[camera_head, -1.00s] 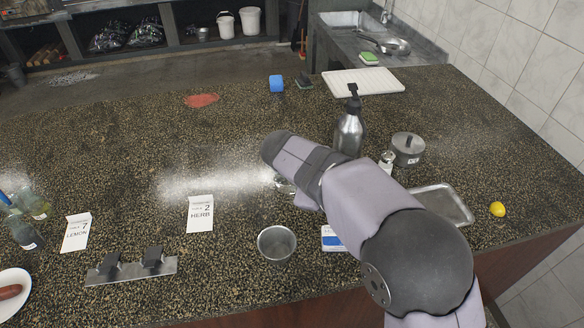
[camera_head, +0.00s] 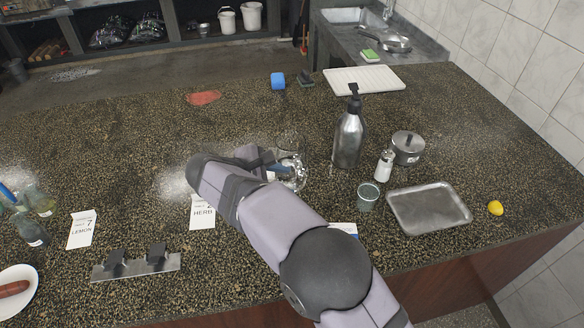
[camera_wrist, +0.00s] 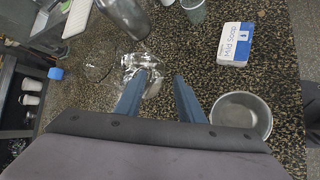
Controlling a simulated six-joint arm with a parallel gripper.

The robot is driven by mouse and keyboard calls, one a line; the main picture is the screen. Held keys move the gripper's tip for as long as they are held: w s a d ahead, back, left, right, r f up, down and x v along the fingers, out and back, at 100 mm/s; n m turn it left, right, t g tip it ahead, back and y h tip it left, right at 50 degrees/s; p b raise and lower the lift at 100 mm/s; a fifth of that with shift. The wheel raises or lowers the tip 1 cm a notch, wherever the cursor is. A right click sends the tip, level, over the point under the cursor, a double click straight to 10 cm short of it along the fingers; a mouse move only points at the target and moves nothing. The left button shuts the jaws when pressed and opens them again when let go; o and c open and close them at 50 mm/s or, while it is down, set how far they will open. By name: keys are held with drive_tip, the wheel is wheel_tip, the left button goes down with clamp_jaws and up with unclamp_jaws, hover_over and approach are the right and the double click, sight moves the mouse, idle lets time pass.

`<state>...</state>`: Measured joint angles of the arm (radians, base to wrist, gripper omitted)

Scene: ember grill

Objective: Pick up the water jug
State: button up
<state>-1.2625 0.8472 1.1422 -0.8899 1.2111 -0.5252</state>
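A clear glass vessel, which looks like the water jug (camera_head: 293,172), stands on the speckled counter left of the steel pump bottle. Its see-through outline is hard to make out. It also shows in the wrist view (camera_wrist: 146,68), just beyond my fingertips. My gripper (camera_head: 279,170) is beside it on its left in the head view. In the wrist view the two blue fingers (camera_wrist: 163,76) are apart with nothing held between them. The left fingertip overlaps the glass; I cannot tell whether they touch.
The steel pump bottle (camera_head: 348,138), salt shaker (camera_head: 384,166), lidded pot (camera_head: 407,148), small cup (camera_head: 368,196) and metal tray (camera_head: 428,208) stand to the right. A metal bowl (camera_wrist: 241,114) and soap box (camera_wrist: 235,44) are near my gripper. A herb card (camera_head: 203,213) lies left.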

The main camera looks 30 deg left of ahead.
sight(291, 181)
drive_tip(key=shift+p+x, duration=1.5)
drive_tip(key=shift+x, duration=1.1)
drive_tip(key=shift+s+a+f, duration=0.1)
clamp_jaws()
drive_tip(key=shift+a, duration=0.15)
